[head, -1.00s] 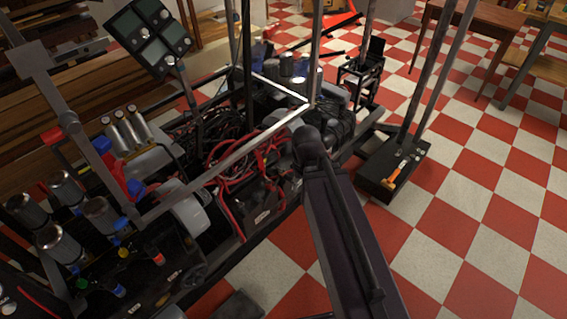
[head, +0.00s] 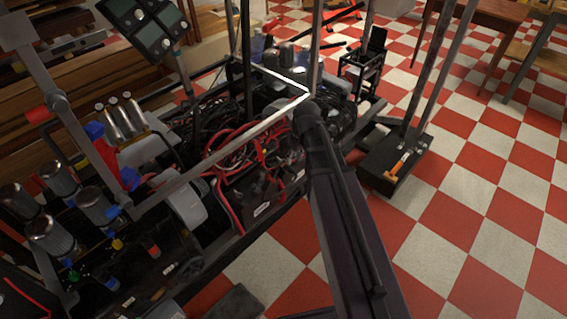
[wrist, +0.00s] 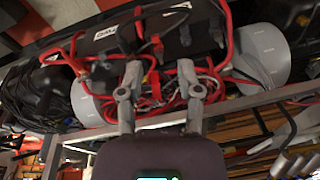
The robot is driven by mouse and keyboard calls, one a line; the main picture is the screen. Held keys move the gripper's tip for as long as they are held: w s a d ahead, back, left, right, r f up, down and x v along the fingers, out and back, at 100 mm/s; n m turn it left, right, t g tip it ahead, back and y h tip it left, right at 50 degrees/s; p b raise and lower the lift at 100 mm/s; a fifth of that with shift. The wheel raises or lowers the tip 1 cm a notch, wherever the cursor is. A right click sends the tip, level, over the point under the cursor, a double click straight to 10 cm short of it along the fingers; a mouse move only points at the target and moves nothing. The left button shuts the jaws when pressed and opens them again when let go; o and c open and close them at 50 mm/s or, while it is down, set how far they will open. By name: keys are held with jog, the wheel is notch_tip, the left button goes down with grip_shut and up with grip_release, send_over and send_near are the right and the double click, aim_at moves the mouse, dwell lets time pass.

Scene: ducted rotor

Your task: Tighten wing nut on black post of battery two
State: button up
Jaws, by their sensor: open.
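In the wrist view a black battery (wrist: 125,22) lies at the top, with a white label (wrist: 105,32) upside down that seems to read "TWO". Red cables (wrist: 222,50) loop over and beside it. The black post is not clearly visible. My gripper (wrist: 158,78) is open, its two fingers apart and pointing toward the battery and cables, with nothing clearly held between them. In the head view the battery (head: 250,190) is left of my arm, which hides the gripper.
A bright metal frame bar (head: 235,145) crosses above the cables. Grey rounded housings (wrist: 88,102) flank the battery, another (wrist: 262,58) on the right. Metal cylinders (head: 50,235) and a tilted meter panel (head: 148,25) stand at left. The checkered floor at right is mostly open.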

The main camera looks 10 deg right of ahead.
aim_at(281, 160)
jog(key=w+d+f+n+t+y+b, duration=0.1)
jog(key=w+d+f+n+b, duration=0.1)
jog(key=w, duration=0.5)
jog(key=w+d+f+n+y+b, duration=0.1)
jog(key=w+f+n+b, duration=0.2)
jog(key=w, duration=0.5)
jog(key=shift+w+d+f+n+t+b, duration=0.25)
jog(key=shift+d+f+n+t+b, duration=0.2)
jog(key=shift+n, duration=0.25)
jog(key=shift+a+f, duration=0.1)
jog(key=shift+f, duration=0.1)
jog(key=b+x, duration=1.2)
jog(key=x, duration=0.1)
jog(key=shift+a+f+b, duration=0.15)
jog(key=shift+f+b, duration=0.1)
jog(key=shift+b, duration=0.1)
grip_shut()
